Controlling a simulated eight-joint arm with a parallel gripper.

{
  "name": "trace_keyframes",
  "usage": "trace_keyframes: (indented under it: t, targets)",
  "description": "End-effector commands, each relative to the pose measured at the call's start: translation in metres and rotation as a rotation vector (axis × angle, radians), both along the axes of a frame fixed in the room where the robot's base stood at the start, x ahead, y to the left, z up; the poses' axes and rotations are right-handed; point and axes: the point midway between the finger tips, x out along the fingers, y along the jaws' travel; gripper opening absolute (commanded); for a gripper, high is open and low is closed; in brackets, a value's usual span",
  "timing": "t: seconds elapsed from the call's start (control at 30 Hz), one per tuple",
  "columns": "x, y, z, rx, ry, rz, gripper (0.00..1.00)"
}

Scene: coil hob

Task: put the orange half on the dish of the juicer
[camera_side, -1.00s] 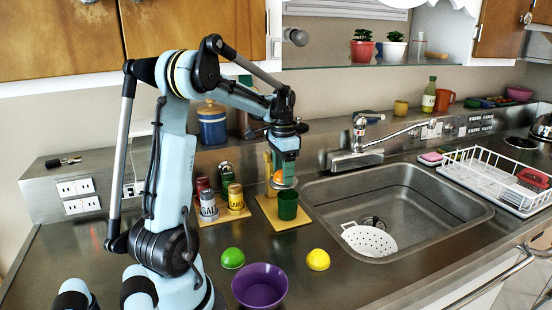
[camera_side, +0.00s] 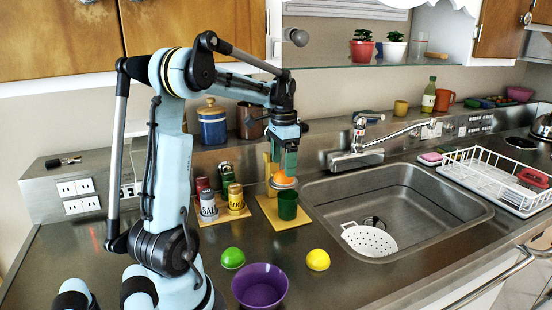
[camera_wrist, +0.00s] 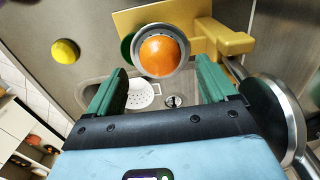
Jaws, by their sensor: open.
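The orange half (camera_side: 284,177) sits in the round dish of the juicer (camera_side: 271,178), dome up; it also shows in the wrist view (camera_wrist: 160,56), ringed by the grey dish rim (camera_wrist: 186,62). The juicer is a yellow stand with a yellow base board (camera_side: 287,222), and a green cup (camera_side: 288,205) stands under the dish. My gripper (camera_side: 285,166) is directly above the orange half. In the wrist view its two green fingers (camera_wrist: 160,92) are spread wide apart with nothing between them, and the orange lies beyond their tips.
A salt shaker (camera_side: 208,205) and other jars stand left of the juicer. A lime (camera_side: 233,258), a purple bowl (camera_side: 260,286) and a lemon (camera_side: 318,260) lie in front. The sink (camera_side: 440,205) with a white strainer (camera_side: 369,240) is to the right.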

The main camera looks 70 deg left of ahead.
Motion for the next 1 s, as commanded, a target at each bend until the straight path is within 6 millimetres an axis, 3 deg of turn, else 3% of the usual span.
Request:
trace_keyframes:
  t: [0.23,0.43,0.53,0.67,1.0]
  targets:
    - [0.000,0.000,0.033,0.000,0.000,0.000,0.85]
    - [0.001,-0.003,0.045,0.003,-0.004,-0.001,0.85]
    - [0.004,-0.016,0.047,0.017,-0.020,-0.004,0.85]
    - [0.012,-0.054,0.049,0.055,-0.078,-0.011,0.85]
    - [0.008,-0.183,0.037,0.107,-0.348,-0.011,0.85]
